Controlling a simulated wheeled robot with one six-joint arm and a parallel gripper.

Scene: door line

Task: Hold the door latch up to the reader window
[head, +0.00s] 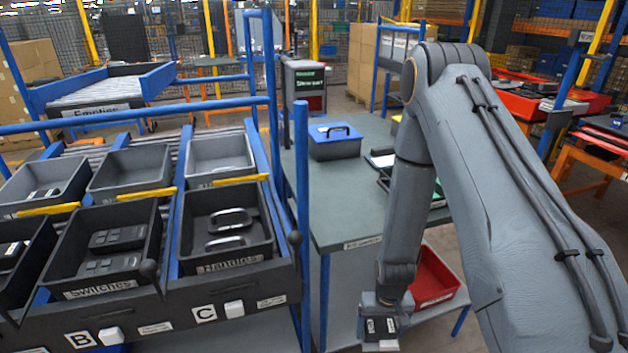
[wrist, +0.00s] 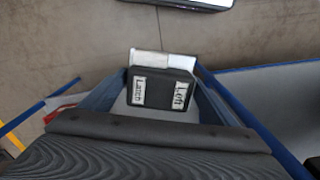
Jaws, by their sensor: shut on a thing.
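My gripper (head: 382,312) hangs low at the front right of the grey table (head: 335,205), below the height of its top, with the arm reaching down. It is shut on the door latch (head: 380,328), a dark block with white labels. In the wrist view the latch (wrist: 160,88) sits between the two fingers, its labels reading "Latch" and "Left", with a pale part along its far edge. A stand with a dark screen (head: 308,80) bearing lettering is beyond the table; I cannot tell whether it is the reader window.
A flow rack with dark bins of switches (head: 108,240) and handles (head: 228,222) fills the left. A red bin (head: 434,275) sits low beside my gripper. Blue posts (head: 302,215) stand between rack and table.

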